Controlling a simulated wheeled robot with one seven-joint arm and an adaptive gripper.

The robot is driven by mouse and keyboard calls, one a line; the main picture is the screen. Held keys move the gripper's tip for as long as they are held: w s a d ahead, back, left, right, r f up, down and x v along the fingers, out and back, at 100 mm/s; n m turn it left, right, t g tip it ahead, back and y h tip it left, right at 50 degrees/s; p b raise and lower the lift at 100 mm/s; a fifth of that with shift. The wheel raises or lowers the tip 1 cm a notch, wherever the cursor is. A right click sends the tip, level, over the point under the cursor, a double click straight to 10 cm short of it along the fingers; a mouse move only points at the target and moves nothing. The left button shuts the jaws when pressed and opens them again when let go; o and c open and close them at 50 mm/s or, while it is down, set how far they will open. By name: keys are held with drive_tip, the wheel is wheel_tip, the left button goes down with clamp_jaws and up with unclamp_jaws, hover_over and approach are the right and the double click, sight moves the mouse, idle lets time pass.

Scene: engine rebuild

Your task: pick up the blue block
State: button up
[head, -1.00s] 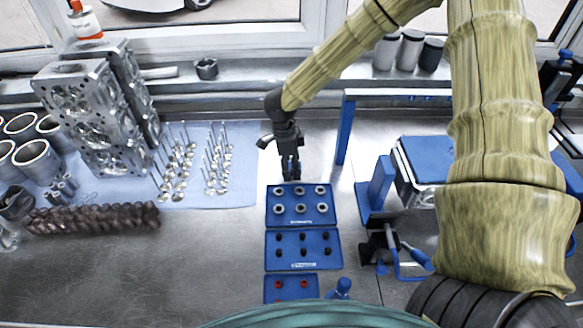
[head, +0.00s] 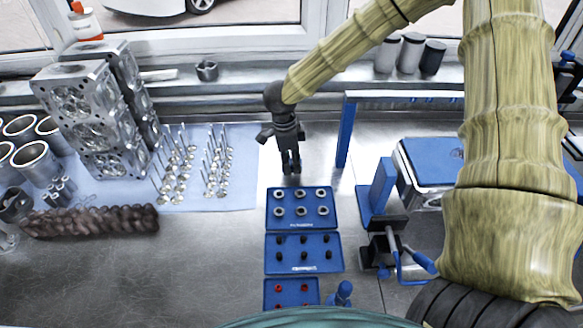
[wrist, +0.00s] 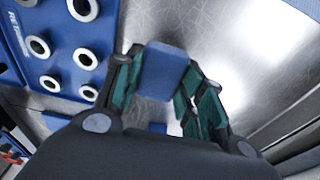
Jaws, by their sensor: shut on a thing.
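The blue block (wrist: 163,72) is between the fingers of my gripper (wrist: 165,80) in the wrist view. The gripper is shut on it, with dark fingers and teal pads on both sides. In the head view my gripper (head: 291,165) points down over the metal bench, just beyond the far edge of the top blue tray. The block cannot be made out clearly there. I cannot tell from the pictures how high the block is above the bench.
The blue tray of metal rings (head: 271,209) lies in front of the gripper, with two more blue trays nearer me. Valves (head: 215,165) and cylinder heads (head: 90,110) stand at left. A blue-legged frame (head: 344,135) and a vise-like tool (head: 390,250) are at right.

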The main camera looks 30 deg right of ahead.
drive_tip(key=s+a+b, duration=0.1)
drive_tip(key=a, duration=0.4)
drive_tip(key=s+a+r+b, duration=0.1)
drive_tip(key=a+b, duration=0.1)
drive_tip(key=a, duration=0.3)
drive_tip(key=s+a+r+b, duration=0.1)
drive_tip(key=a+b, duration=0.1)
drive_tip(key=a, duration=0.3)
drive_tip(key=shift+s+a+r, duration=0.2)
drive_tip(key=shift+a+r, duration=0.05)
drive_tip(key=shift+a, duration=0.1)
drive_tip(key=shift+o, duration=0.2)
drive_tip(key=shift+c, duration=0.6)
